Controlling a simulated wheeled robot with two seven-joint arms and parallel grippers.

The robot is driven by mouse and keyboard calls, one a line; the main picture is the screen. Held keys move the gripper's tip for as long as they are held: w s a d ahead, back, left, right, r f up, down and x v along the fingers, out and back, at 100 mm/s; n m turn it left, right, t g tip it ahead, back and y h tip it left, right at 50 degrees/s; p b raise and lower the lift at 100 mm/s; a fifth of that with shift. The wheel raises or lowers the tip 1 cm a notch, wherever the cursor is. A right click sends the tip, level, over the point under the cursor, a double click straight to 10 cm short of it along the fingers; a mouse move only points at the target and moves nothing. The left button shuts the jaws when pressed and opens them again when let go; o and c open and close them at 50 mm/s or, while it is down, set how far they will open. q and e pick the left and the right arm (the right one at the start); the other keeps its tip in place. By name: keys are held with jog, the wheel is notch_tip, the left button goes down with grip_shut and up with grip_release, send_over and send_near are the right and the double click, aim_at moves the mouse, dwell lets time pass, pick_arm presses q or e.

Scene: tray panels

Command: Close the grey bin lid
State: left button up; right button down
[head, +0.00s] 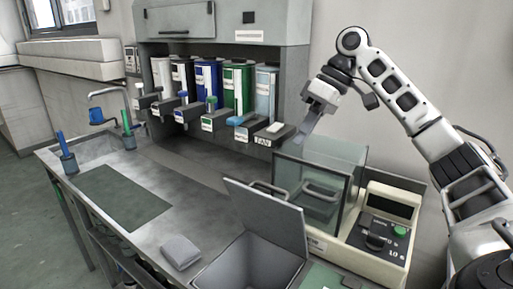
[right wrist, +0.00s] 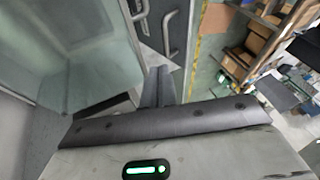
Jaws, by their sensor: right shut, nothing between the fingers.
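The grey bin (head: 247,264) is at the bottom centre of the head view, with its opening showing. Its grey lid (head: 262,215) stands raised and tilted at the bin's far side, with a handle (head: 269,188) at its top edge. My right gripper (head: 307,124) is well above and behind the lid, over the glass case, apart from both. It is shut and empty. In the right wrist view its fingers (right wrist: 157,88) are together, and a dark grey panel with a handle (right wrist: 168,32) shows beyond them. My left gripper is out of view.
Several coloured dispensers (head: 207,82) line the back wall. The bench (head: 185,205) between is mostly clear.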

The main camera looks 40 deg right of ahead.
jog(key=x, duration=0.8)
jog(key=shift+s+a+f+b, duration=0.15)
jog(key=shift+s+f+b, duration=0.15)
jog(key=shift+b, duration=0.1)
jog(key=shift+w+a+f, duration=0.2)
jog(key=shift+f, duration=0.2)
